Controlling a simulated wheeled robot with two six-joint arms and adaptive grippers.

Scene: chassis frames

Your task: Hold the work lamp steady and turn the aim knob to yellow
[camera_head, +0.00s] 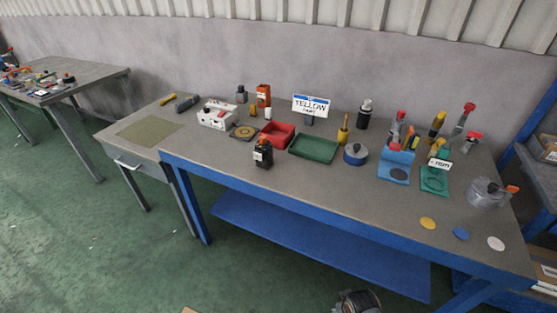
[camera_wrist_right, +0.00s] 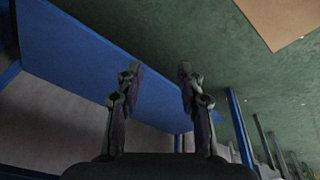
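A grey, round, pot-like body with an orange piece at its right side (camera_head: 487,193) stands near the right end of the workbench; it may be the work lamp, but its knob is too small to make out. Yellow (camera_head: 428,223), blue (camera_head: 461,233) and white (camera_head: 496,243) discs lie in front of it. A sign reading YELLOW (camera_head: 311,104) stands at the back of the bench. My right gripper (camera_wrist_right: 160,70) is open and empty in the right wrist view, with the blue lower shelf and green floor beyond it. My left gripper is not in view.
The workbench (camera_head: 330,195) also holds a red tray (camera_head: 277,135), a green tray (camera_head: 314,148), a blue-grey round pot (camera_head: 356,154), a blue holder (camera_head: 396,165) and several tools. Its front middle is clear. A blue shelf (camera_head: 310,245) lies below. A rack (camera_head: 540,150) stands at right.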

